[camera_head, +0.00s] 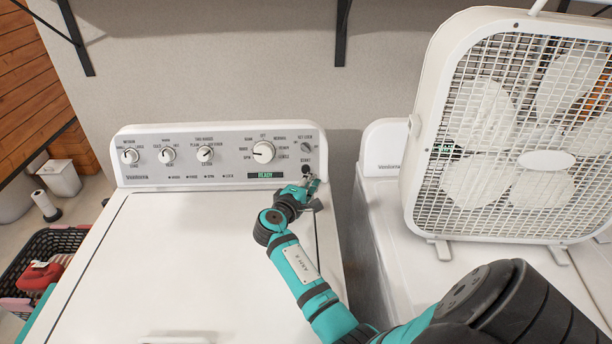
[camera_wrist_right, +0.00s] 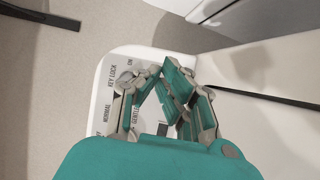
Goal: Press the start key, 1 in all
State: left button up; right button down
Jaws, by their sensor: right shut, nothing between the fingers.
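A white washing machine (camera_head: 180,250) stands in front of me with a grey control panel (camera_head: 220,160) along its back. The start key (camera_head: 306,169) is a small dark round button at the panel's right end, under its label. My right gripper (camera_head: 313,184) is shut and empty, just below and in front of the key; I cannot tell whether it touches it. In the right wrist view the shut fingers (camera_wrist_right: 172,88) are over the panel's end (camera_wrist_right: 112,75), and the start key is hidden. My left gripper is not in view.
A key lock knob (camera_head: 306,147) sits just above the start key, and a larger dial (camera_head: 264,152) is to its left. A green display (camera_head: 265,175) reads READY. A white box fan (camera_head: 520,130) stands on the neighbouring machine (camera_head: 385,150) at the right. A dark basket (camera_head: 35,250) is at the left.

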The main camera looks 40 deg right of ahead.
aim_at(306, 170)
jog(key=w+d+b, duration=0.1)
jog(key=w+d+f+b, duration=0.1)
jog(key=shift+w+d+f, duration=0.1)
jog(key=shift+w+f, duration=0.15)
jog(key=shift+w, duration=0.05)
jog(key=shift+w+d+b, duration=0.4)
jog(key=shift+w+b, duration=0.1)
dwell(0.8)
jog(key=shift+w+d+f+b, duration=0.15)
jog(key=shift+w+d+b, duration=0.15)
jog(key=shift+b, duration=0.1)
jog(key=shift+w+d+f+b, duration=0.1)
jog(key=shift+w+d+b, duration=0.1)
jog(key=shift+w+b, duration=0.15)
dwell(0.7)
jog(key=shift+s+a, duration=0.1)
jog(key=shift+s, duration=0.05)
jog(key=shift+s+a+r+p, duration=0.2)
jog(key=shift+s+r+p, duration=0.05)
jog(key=shift+p, duration=0.2)
jog(key=shift+s+a, duration=0.25)
jog(key=shift+s, duration=0.05)
